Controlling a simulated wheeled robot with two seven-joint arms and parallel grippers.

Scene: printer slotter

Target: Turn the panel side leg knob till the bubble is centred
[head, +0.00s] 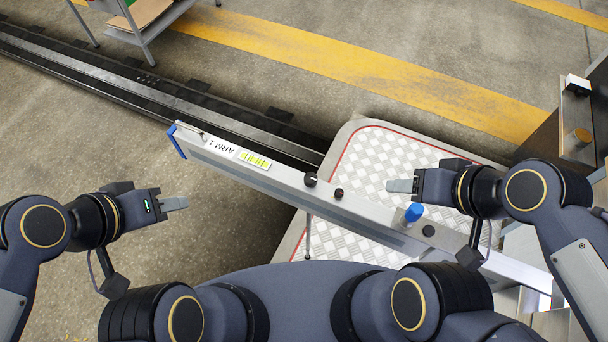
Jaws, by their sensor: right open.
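A long grey beam (360,215) marked ARM 1 runs diagonally across the middle. It carries a yellow-green vial (255,160) on a white plate; its bubble is too small to read. Along its top are a black knob (311,179), a small dark red-and-black knob (339,193), a blue knob (414,211) and another black knob (428,230). I cannot tell which is the panel side leg knob. My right gripper (400,185) is open above the plate, just behind the blue knob, apart from it. My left gripper (176,203) is left of the beam, touching nothing; its jaw gap is hidden.
A checkered metal platform (375,160) with a red edge line lies under the beam. A dark rail (150,88) crosses the floor at upper left, near a cart (145,25). Grey equipment (575,125) stands at the right. Floor below my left gripper is clear.

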